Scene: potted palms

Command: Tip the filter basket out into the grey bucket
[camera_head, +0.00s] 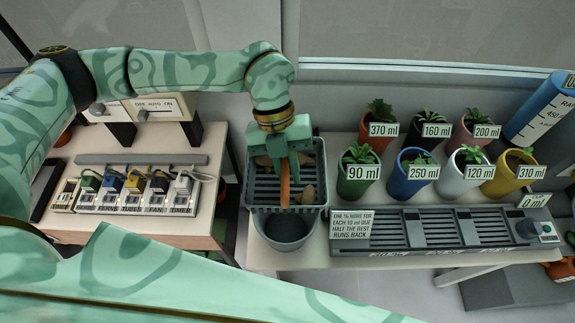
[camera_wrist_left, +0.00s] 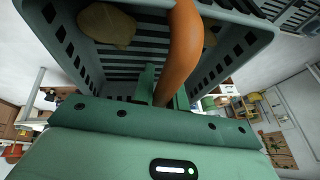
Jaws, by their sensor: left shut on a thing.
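The filter basket (camera_head: 262,189) is a dark grey slotted tray with an orange handle (camera_head: 284,184) and brown lumps (camera_head: 306,194) inside. My left gripper (camera_head: 284,160) comes down over it and is shut on the handle. The left wrist view shows the basket wall (camera_wrist_left: 78,48), the orange handle (camera_wrist_left: 183,50) and a lump (camera_wrist_left: 106,25) close up. The grey bucket (camera_head: 287,245) is just in front of the basket, its mouth partly covered by the basket's near edge. I cannot tell how high the basket is above the table. My right gripper is not in view.
Several labelled potted plants (camera_head: 409,184) stand right of the basket. A grey slotted drain channel (camera_head: 440,230) with a sign (camera_head: 351,224) lies right of the bucket. A row of labelled switches (camera_head: 130,192) is on the left table. A blue cylinder (camera_head: 540,108) stands at far right.

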